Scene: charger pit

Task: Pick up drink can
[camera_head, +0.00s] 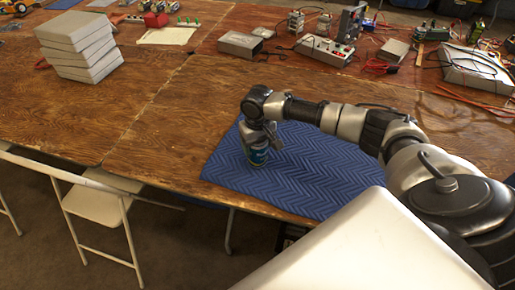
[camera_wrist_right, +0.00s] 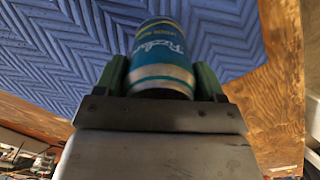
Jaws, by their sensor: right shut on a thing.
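The drink can (camera_head: 258,156) is blue-green with a silver end and stands at the left part of the blue mat (camera_head: 325,188). My right gripper (camera_head: 262,142) reaches down from above and is shut on the can. In the right wrist view the can (camera_wrist_right: 162,55) sits between the two green-padded fingers (camera_wrist_right: 160,80), with pale lettering facing the camera. I cannot tell whether the can's base touches the mat. The left gripper is not in view.
The wooden table (camera_head: 150,140) is bare left of the mat. A stack of pale boxes (camera_head: 78,45) stands at the far left. Electronics and a control box (camera_head: 325,48) with cables lie along the back. A folding chair (camera_head: 95,205) stands at the front edge.

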